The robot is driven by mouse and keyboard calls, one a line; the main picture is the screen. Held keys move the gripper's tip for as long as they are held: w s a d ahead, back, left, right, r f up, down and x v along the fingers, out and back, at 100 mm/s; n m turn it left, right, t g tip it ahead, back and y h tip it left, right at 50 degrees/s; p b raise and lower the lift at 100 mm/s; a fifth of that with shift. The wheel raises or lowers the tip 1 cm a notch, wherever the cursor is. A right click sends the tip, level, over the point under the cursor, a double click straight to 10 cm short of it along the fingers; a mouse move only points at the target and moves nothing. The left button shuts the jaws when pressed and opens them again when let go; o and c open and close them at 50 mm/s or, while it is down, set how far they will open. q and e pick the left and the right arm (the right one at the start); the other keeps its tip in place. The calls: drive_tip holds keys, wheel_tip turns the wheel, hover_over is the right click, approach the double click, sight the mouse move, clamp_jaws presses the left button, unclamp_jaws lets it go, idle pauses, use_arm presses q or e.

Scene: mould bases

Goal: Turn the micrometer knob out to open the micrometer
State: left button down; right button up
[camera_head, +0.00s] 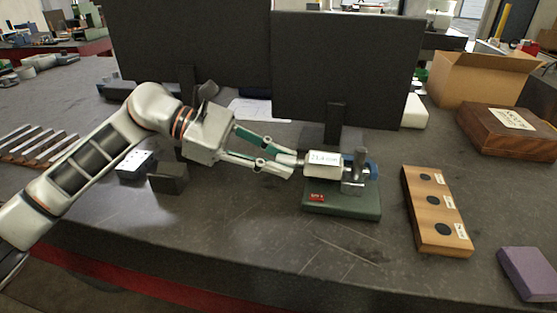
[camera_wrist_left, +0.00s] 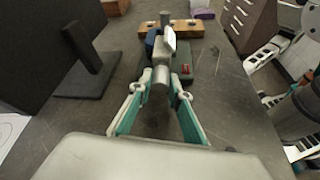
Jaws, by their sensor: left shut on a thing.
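The micrometer (camera_head: 324,160) has a pale body with a small display and sits on a dark green base (camera_head: 345,207) with a red label. In the left wrist view the micrometer (camera_wrist_left: 168,48) lies straight ahead, its grey cylindrical knob (camera_wrist_left: 160,82) pointing back at my wrist. My left gripper (camera_head: 290,166) reaches in from the left and is shut on the knob at the micrometer's left end. Its two fingers also show in the left wrist view (camera_wrist_left: 160,84), one on each side of the knob. The fingers partly hide the knob in the head view. My right gripper is not in view.
A wooden block with several dark round inserts (camera_head: 434,215) lies right of the base. A purple block (camera_head: 528,272) is near the front right. A monitor (camera_head: 345,65) stands behind the micrometer. A dark block (camera_head: 168,178) sits under my left arm. The bench front is clear.

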use_arm(q)
drive_tip(key=shift+n, duration=0.5)
drive_tip(key=shift+g, duration=0.4)
drive_tip(key=c, duration=1.9)
unclamp_jaws()
drive_tip(key=v, duration=1.2)
drive_tip(key=shift+r, duration=0.2)
